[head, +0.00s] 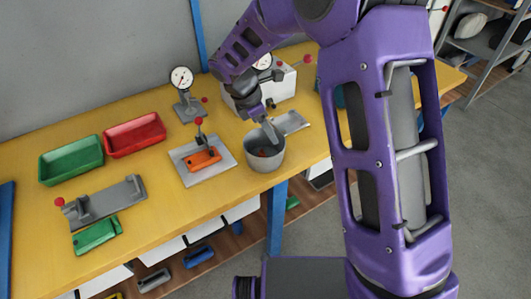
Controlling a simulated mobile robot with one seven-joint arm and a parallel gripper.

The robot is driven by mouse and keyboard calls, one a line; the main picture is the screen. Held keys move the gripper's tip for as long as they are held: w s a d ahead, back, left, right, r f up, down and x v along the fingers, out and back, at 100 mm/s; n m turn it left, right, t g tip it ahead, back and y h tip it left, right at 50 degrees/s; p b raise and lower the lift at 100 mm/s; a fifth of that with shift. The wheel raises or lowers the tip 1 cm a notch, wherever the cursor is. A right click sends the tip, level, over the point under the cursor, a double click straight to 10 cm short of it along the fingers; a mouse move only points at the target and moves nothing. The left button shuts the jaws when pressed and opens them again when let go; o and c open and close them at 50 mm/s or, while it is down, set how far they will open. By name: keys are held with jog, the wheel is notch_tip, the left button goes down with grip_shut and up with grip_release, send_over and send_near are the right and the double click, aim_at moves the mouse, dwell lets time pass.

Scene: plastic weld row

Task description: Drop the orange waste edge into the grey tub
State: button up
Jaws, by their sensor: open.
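The grey tub (264,161) is a round open pot near the front edge of the yellow table. A small dark red or orange bit (263,153) shows inside it, too small to tell whether it is the waste edge. My gripper (269,131) is open and points down at the tub's rim from above, partly hiding the inside. An orange block (203,160) lies on a light grey plate fixture left of the tub. No separate orange waste edge can be made out elsewhere.
Green (71,159) and red (134,135) trays stand at the back left. A dial gauge stand (184,92) is behind the plate fixture (184,172). A grey fixture (103,201) and a green block (96,236) are at the front left. A white machine (280,85) stands behind the tub.

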jog(key=p+v, duration=0.2)
jog(key=v, duration=1.5)
jog(key=shift+r, duration=0.2)
